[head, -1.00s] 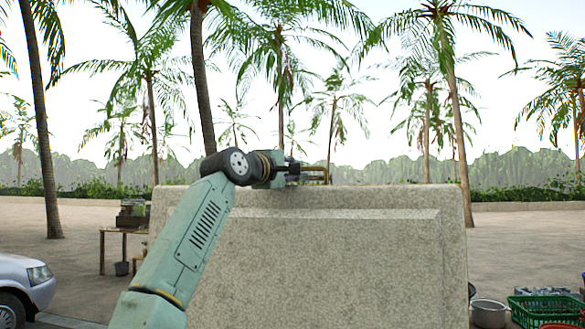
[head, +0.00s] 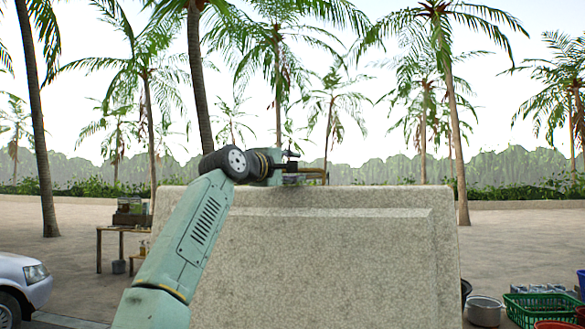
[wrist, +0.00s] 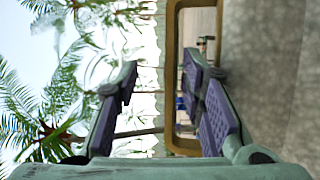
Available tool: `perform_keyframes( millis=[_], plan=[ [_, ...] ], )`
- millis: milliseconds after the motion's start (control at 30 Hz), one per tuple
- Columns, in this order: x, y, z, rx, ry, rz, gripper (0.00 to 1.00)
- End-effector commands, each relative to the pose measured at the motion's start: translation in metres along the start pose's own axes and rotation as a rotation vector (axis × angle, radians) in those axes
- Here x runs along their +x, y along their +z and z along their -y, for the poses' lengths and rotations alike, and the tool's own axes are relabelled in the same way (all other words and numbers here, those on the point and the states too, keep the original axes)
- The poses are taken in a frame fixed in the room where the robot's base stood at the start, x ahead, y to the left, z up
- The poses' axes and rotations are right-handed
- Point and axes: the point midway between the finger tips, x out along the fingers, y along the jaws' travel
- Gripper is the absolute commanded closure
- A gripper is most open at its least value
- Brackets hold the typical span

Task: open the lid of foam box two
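A large pale speckled panel (head: 310,265), which looks like the foam box lid, stands nearly upright and fills the middle of the head view. Its speckled face also shows at the right of the wrist view (wrist: 275,70). A tan loop handle (wrist: 172,60) sticks out beside that face. My gripper (head: 300,173) is at the panel's top edge. In the wrist view my gripper (wrist: 165,90) has its fingers apart, with the handle's long bar between them. The right finger overlaps the loop's opening; contact is unclear. The box body and any number are hidden.
A white car (head: 22,283) is at the lower left, near a small table (head: 122,232) with items. A metal pot (head: 485,311) and green basket (head: 545,307) are at the lower right. Palm trees and paved ground lie behind the panel.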

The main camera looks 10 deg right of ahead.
Motion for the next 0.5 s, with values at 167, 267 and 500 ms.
perform_keyframes(
  millis=[167, 267, 500],
  plan=[
    [0.000, 0.000, 0.001, 0.000, -0.002, 0.000, 0.64],
    [-0.002, -0.001, 0.002, 0.000, -0.003, -0.001, 0.64],
    [-0.030, -0.002, 0.002, 0.003, -0.003, -0.003, 0.64]
  ],
)
